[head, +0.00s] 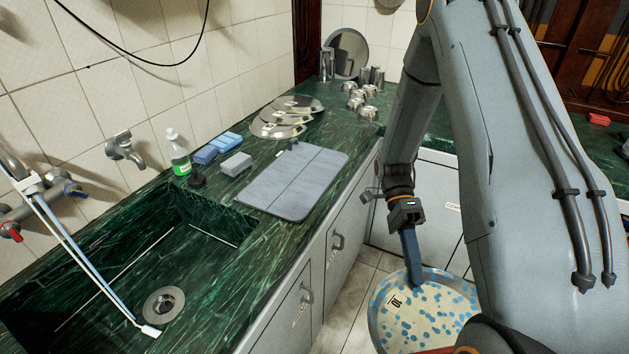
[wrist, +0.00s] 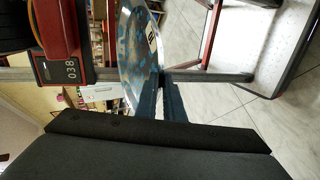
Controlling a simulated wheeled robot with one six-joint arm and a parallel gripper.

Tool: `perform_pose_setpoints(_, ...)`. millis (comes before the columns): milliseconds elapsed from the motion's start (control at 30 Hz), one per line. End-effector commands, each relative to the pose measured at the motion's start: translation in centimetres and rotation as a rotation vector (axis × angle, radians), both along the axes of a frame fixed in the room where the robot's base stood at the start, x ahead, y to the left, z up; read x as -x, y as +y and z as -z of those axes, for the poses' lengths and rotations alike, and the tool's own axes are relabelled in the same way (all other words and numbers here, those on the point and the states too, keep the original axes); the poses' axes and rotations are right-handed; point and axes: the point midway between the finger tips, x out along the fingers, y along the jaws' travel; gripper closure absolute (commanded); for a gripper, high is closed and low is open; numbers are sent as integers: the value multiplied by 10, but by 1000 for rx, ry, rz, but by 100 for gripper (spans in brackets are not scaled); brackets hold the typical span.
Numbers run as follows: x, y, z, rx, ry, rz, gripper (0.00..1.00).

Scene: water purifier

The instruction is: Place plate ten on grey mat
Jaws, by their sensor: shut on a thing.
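The plate (head: 430,316), with blue spots on a cream face and a dark mark near its left side, is at the lower right of the head view, beside the counter and above the floor. My gripper (head: 415,280) is shut on its upper rim. In the wrist view, the plate (wrist: 138,45) is seen at a steep angle between the fingertips (wrist: 163,82). The grey mat (head: 300,178) lies bare on the green counter, left of and apart from my gripper.
A green sink (head: 110,270) with a faucet is left of the mat. Metal plates (head: 280,122) and metal cups (head: 360,98) are further back.

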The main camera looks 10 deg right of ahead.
Motion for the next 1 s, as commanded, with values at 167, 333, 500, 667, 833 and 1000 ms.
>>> perform_pose_setpoints(167,-27,55,6,0,0,367,100)
perform_pose_setpoints(333,-73,98,3,1,-1,726,100)
perform_pose_setpoints(500,-134,123,-7,2,-2,1093,100)
perform_pose_setpoints(667,-200,127,-22,3,-3,1437,100)
perform_pose_setpoints(833,-267,110,-40,4,-2,1773,100)
perform_pose_setpoints(1000,-312,87,-55,5,-1,2010,100)
